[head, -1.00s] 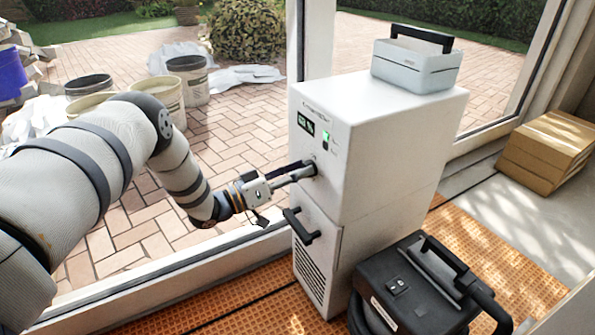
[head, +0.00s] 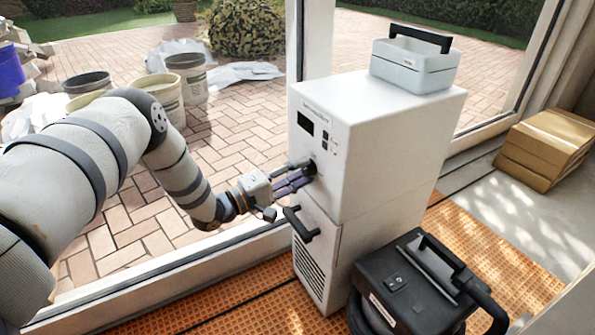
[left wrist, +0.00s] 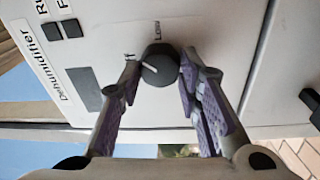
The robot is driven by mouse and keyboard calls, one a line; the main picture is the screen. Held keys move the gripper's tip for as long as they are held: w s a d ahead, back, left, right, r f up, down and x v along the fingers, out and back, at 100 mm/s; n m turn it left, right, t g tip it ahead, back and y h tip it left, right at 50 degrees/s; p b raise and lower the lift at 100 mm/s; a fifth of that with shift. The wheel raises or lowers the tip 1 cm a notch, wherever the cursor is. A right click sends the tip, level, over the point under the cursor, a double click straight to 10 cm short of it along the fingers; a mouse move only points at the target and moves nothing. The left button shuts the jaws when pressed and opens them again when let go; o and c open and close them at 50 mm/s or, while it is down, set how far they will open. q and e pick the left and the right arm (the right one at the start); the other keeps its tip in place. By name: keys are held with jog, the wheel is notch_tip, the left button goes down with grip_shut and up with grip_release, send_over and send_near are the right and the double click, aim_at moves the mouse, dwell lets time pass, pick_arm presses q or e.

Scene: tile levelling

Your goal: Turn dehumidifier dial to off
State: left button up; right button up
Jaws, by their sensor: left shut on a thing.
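The white dehumidifier (head: 385,140) stands upright in front of the window frame, its front panel facing my left arm. Its dark round dial (left wrist: 160,64) is in the left wrist view, with a white pointer line aimed towards a label ending in "ff", partly hidden by a finger; "Low" is printed near it. My left gripper (head: 305,173) is shut on the dial, with one finger on each side of it in the left wrist view (left wrist: 157,72). The small display (head: 305,123) is dark. My right gripper is not in view.
A black vacuum-like machine (head: 410,295) stands close to the dehumidifier's right. A light-grey case (head: 415,68) sits on top of it. A black handle (head: 302,226) juts out below the dial. Cardboard boxes (head: 545,150) lie at the right.

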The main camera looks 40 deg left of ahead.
pick_arm(q)
jog(key=n, duration=0.4)
jog(key=shift+f+n, duration=0.1)
jog(key=shift+n, duration=0.2)
jog(key=shift+d+n+y, duration=0.1)
jog(key=shift+n+y, duration=0.2)
jog(key=shift+n, duration=1.2)
jog(key=shift+n, duration=0.3)
jog(key=o, duration=1.1)
jog(key=shift+o, duration=0.2)
jog(key=shift+s+a, duration=0.2)
jog(key=shift+s, duration=0.15)
jog(key=v, duration=1.1)
jog(key=shift+s+r, duration=0.2)
jog(key=shift+r, duration=0.05)
